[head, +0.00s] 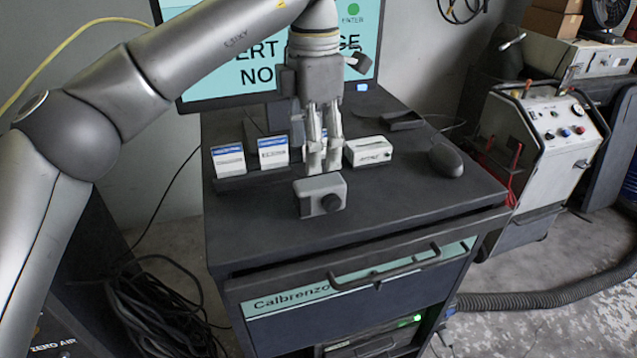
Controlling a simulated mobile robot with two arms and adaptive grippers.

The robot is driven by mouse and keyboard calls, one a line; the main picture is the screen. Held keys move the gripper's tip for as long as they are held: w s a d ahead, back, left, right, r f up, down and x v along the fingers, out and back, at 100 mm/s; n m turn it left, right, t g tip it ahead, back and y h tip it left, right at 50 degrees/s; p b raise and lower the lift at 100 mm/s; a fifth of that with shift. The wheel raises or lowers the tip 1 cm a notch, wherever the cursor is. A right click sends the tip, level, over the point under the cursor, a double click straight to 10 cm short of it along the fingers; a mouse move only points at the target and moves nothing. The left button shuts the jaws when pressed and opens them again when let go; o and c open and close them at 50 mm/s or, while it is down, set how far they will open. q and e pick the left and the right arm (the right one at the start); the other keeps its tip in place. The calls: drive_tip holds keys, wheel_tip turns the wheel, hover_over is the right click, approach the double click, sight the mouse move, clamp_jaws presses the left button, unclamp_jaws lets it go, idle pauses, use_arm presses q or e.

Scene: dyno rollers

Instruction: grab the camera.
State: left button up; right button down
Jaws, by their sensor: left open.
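The camera (321,195) is a small grey box with a dark round lens on its front. It sits upright on the dark top of the cabinet, near the middle and towards the front. My left gripper (324,171) points down just behind and above the camera in the head view. Its fingers are open and nothing shows between them. I cannot tell whether the fingertips touch the camera. My right gripper is not in view.
Blue-and-white boxes (229,160) stand in a dark holder left of the gripper. A white box (368,151) and a black mouse (446,160) lie to the right. A monitor (268,76) stands behind. The cabinet top (400,205) is clear at front right.

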sight(320, 182)
use_arm(q)
drive_tip(key=f, duration=0.3)
drive_tip(key=shift+s+d+f+p, duration=0.15)
drive_tip(key=shift+s+p, duration=0.15)
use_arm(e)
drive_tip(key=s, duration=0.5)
use_arm(q)
drive_tip(key=shift+w+f, duration=0.25)
drive_tip(key=f+p, duration=0.1)
drive_tip(key=f, duration=0.1)
drive_tip(key=f+p, duration=0.1)
drive_tip(key=f, duration=0.1)
drive_tip(key=shift+d+p, duration=0.25)
drive_tip(key=shift+p, duration=0.05)
drive_tip(key=shift+f, duration=0.5)
drive_tip(key=shift+w, duration=0.1)
drive_tip(key=shift+c, duration=1.3)
drive_tip(key=c, duration=0.9)
drive_tip(key=shift+c, duration=0.3)
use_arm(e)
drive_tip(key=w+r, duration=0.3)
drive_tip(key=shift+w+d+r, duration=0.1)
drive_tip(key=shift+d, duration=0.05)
